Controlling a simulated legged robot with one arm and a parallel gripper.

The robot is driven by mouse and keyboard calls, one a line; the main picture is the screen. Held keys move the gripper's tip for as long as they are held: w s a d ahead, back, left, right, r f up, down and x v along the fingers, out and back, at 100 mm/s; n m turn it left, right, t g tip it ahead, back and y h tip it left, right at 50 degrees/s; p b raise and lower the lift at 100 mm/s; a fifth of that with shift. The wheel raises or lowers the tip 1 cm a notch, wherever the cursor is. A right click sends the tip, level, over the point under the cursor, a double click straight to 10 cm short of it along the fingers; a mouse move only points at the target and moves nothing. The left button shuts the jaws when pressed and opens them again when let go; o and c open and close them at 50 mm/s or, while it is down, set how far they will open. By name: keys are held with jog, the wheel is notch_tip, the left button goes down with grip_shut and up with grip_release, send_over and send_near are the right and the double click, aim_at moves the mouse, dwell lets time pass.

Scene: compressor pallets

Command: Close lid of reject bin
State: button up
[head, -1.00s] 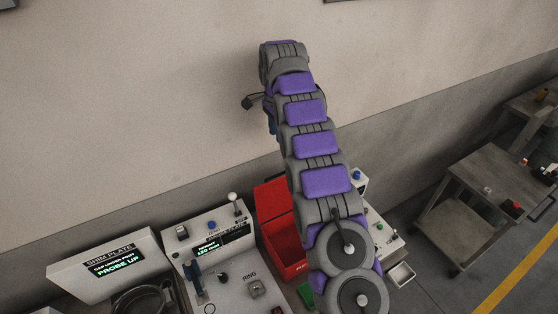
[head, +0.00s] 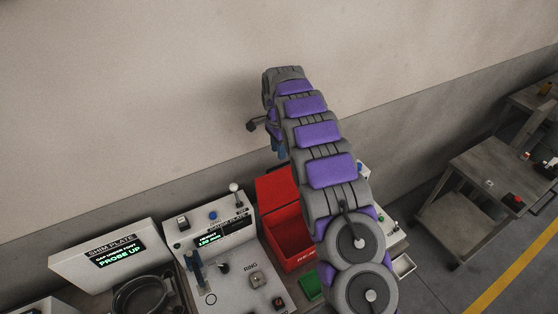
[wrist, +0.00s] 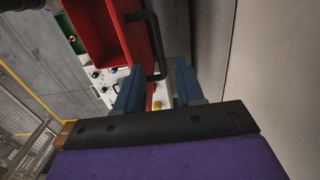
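The red reject bin (head: 290,250) stands against the wall, partly behind my arm in the head view. Its lid (head: 277,186) is open and stands up at the wall side. In the wrist view, the red lid (wrist: 136,38) shows nearly edge-on with a black bar handle (wrist: 158,42) on it. My gripper (wrist: 158,84) is open, with blue fingers on either side of the handle's lower end. I cannot tell whether the handle is in the gap or still beyond the tips. In the head view, my gripper (head: 280,147) is above the lid, largely hidden by my arm.
A white control panel (head: 210,245) with a lever and buttons is left of the bin. A shim plate display (head: 112,255) stands further left. A small green tray (head: 311,288) is in front of the bin. A grey cart (head: 490,180) stands at right.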

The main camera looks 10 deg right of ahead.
notch_tip(320, 180, down, 6)
jog(key=shift+s+r, duration=0.1)
dwell(0.4)
grip_shut()
dwell(0.5)
